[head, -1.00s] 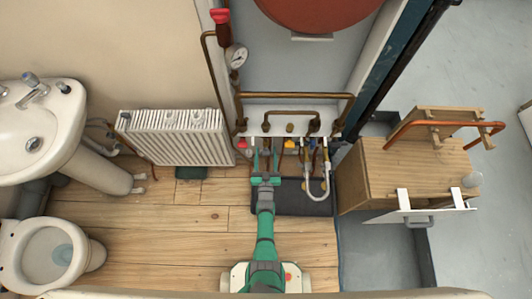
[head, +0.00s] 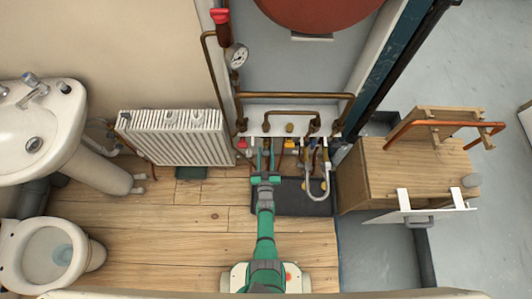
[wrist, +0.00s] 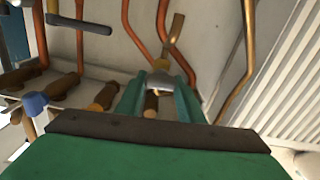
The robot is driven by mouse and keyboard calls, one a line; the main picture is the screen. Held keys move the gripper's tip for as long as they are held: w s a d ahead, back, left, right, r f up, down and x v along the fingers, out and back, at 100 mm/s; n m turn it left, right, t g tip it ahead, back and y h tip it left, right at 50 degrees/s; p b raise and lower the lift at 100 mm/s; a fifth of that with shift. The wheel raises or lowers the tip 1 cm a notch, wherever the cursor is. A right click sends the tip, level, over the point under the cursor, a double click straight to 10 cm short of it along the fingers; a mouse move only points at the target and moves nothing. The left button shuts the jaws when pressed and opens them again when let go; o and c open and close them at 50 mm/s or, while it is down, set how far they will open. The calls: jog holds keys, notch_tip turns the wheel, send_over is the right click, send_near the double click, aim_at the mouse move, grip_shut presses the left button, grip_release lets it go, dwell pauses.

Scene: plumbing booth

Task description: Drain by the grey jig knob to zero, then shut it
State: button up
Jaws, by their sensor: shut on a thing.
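My gripper (head: 266,152) reaches forward to the valve row under the white pipe board (head: 252,128). In the wrist view its teal fingers (wrist: 160,88) are closed on a small grey knob (wrist: 161,82) at the low pipework; the fingers partly hide it, so its turn angle is unclear. The round pressure gauge (head: 239,56) is on the left post above the board; its needle is too small to read.
A red knob (head: 242,144) is left of my gripper and a yellow one (head: 290,144) right. A grey hose (head: 320,192) loops over the dark mat (head: 300,208). The white radiator (head: 180,137) stands left; a wooden cabinet (head: 410,175) stands right. Wooden floor is clear in front.

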jog(key=n, duration=0.4)
jog(key=shift+a, duration=0.1)
jog(key=n, duration=0.4)
jog(key=shift+a+f+n, duration=0.1)
jog(key=shift+n, duration=0.2)
jog(key=n, duration=0.5)
jog(key=shift+f, duration=0.2)
jog(key=shift+s+n, duration=0.1)
jog(key=shift+n, duration=1.5)
jog(key=shift+f, duration=0.1)
jog(key=o, duration=1.1)
jog(key=shift+c, duration=0.2)
jog(key=shift+a, duration=0.1)
